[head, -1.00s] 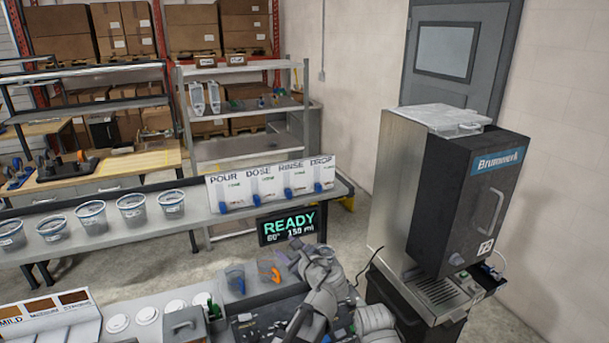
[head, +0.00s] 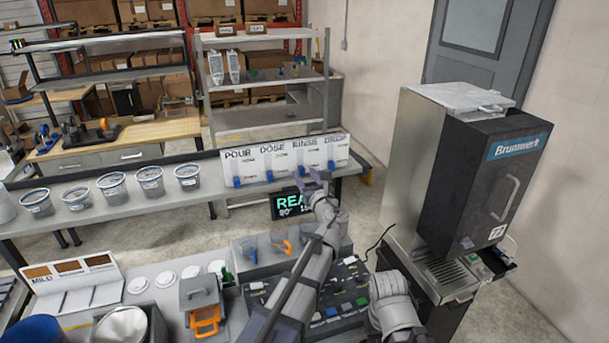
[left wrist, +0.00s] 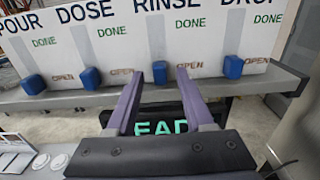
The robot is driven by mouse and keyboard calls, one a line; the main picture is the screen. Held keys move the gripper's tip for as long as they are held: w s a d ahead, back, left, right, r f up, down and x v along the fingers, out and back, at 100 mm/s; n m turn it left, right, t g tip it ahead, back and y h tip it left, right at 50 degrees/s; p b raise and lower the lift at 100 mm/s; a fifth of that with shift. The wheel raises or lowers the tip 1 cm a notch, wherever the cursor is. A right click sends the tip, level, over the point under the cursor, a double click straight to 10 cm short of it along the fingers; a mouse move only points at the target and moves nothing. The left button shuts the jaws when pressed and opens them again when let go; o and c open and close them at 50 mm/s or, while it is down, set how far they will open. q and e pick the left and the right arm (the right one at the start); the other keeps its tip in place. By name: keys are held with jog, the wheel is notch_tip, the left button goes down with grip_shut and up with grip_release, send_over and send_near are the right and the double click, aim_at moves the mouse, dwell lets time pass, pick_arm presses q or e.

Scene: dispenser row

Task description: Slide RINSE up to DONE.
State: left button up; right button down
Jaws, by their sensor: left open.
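The white board (head: 286,163) carries four columns marked POUR, DOSE, RINSE and DROP. The RINSE slider (left wrist: 160,73) is a blue block low in its slot, level with the OPEN mark. The green RINSE DONE mark (left wrist: 188,24) sits higher on the board. My left gripper (left wrist: 158,80) is open and empty, pointing at the board. In the left wrist view the RINSE slider appears between its purple fingertips, but I cannot tell whether they reach around it. In the head view the left gripper (head: 313,181) is just in front of the board under RINSE. My right gripper is not in view.
The DOSE slider (left wrist: 91,78) and DROP slider (left wrist: 233,67) stand low on either side, with the POUR slider (left wrist: 34,84) farther left. A READY display (head: 288,205) hangs below the shelf. Clear tubs (head: 112,186) line the shelf to the left. The coffee machine (head: 470,190) stands at right.

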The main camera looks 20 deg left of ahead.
pick_arm(q)
jog(key=shift+w+a, duration=0.3)
jog(key=shift+w, duration=0.2)
grip_shut()
dwell(1.2)
